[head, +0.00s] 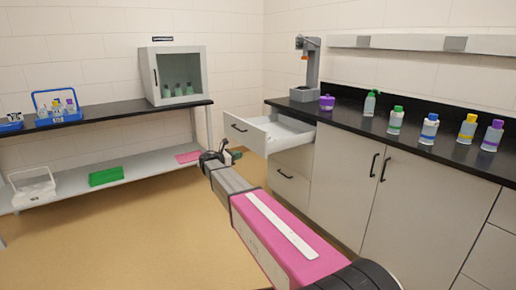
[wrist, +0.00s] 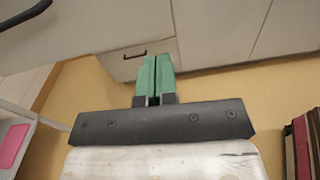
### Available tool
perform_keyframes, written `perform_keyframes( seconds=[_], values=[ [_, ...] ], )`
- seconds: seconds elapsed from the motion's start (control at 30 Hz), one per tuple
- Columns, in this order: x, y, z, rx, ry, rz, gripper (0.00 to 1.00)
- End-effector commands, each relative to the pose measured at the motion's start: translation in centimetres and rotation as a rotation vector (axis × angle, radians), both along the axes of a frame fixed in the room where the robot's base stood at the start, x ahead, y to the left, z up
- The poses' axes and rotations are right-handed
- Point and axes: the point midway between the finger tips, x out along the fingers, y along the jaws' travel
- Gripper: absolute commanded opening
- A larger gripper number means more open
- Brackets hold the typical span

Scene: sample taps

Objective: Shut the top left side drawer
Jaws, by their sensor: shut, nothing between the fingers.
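The top left side drawer (head: 249,134) stands pulled out from the left end of the counter cabinet, with its white inside visible in the head view. Its front and part of its dark handle show at the top left in the wrist view (wrist: 60,22). My gripper (head: 236,155) is below and just left of the open drawer in the head view. In the wrist view my gripper's green fingers (wrist: 156,60) are together with nothing between them. I cannot tell whether they touch anything. The shut drawer below (head: 289,185) has a dark handle.
The black counter (head: 390,135) holds several bottles, a purple-lidded jar (head: 327,103) and a grey instrument (head: 306,75). A side bench (head: 110,113) with a glass-front cabinet (head: 178,75) runs along the left. The tan floor (head: 140,235) between them is clear.

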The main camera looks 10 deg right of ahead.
Motion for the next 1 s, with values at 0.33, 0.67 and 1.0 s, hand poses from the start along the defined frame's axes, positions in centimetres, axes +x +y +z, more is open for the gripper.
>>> perform_keyframes(
  seconds=[0.33,0.67,1.0],
  values=[
    [2.0,-1.0,1.3,-0.075,0.029,0.01,0.0],
    [4.3,-6.7,1.2,-0.073,0.028,0.01,0.0],
    [6.1,-11.1,1.2,-0.072,0.028,0.011,0.0]
  ],
)
